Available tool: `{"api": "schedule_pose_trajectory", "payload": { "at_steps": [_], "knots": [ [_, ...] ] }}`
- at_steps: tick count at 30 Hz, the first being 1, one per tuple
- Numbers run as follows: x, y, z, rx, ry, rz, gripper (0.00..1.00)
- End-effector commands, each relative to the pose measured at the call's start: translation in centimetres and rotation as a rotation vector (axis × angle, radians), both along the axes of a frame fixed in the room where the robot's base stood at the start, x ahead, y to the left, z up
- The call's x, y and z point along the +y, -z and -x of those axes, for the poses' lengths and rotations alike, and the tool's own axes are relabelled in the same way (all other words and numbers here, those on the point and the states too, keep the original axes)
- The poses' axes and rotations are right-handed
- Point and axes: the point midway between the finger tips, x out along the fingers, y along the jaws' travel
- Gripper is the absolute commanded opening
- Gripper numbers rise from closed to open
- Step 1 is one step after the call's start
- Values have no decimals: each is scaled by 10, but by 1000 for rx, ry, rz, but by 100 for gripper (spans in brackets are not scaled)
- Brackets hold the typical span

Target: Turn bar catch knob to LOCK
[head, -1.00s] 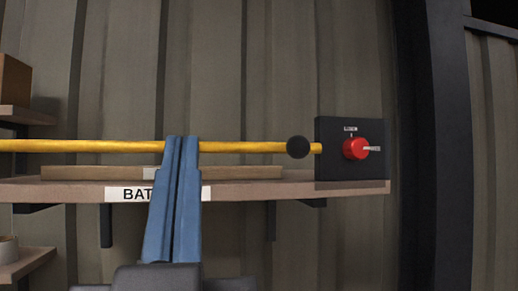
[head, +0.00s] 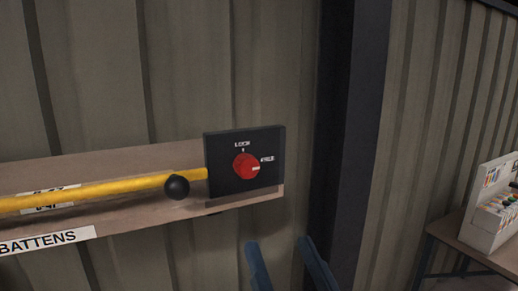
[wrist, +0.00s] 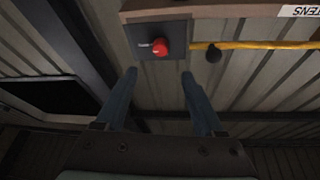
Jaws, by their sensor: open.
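The red bar catch knob (head: 246,166) sits on a black plate (head: 215,160) at the right end of the shelf. Its white pointer faces right, toward the side label; the LOCK label is above the knob. A yellow bar (head: 110,188) with a black ball (head: 176,187) runs left from the plate. My gripper (head: 279,243) is open and empty, below and a little right of the plate. In the wrist view, the knob (wrist: 160,47) shows ahead between the two blue fingers (wrist: 158,73), apart from them. That picture looks upside down, with the bar to the right.
The shelf (head: 130,225) carries a BATTENS label (head: 45,241) and stands against a corrugated wall. A dark steel post (head: 352,130) rises right of the plate. A table with a white box (head: 490,220) of small coloured items stands at far right.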

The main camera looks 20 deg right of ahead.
Motion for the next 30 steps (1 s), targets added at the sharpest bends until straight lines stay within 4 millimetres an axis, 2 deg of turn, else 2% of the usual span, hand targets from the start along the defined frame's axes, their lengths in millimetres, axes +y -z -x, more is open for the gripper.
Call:
{"api": "schedule_pose_trajectory", "payload": {
  "at_steps": [10,22,24,30],
  "knots": [
    [2,4,-12,0,-20,18,71],
    [-1,-4,-24,-5,0,3,71],
    [-3,-22,-41,2,-3,-3,71],
    [-7,-38,-80,3,0,-2,71]
  ]
}}
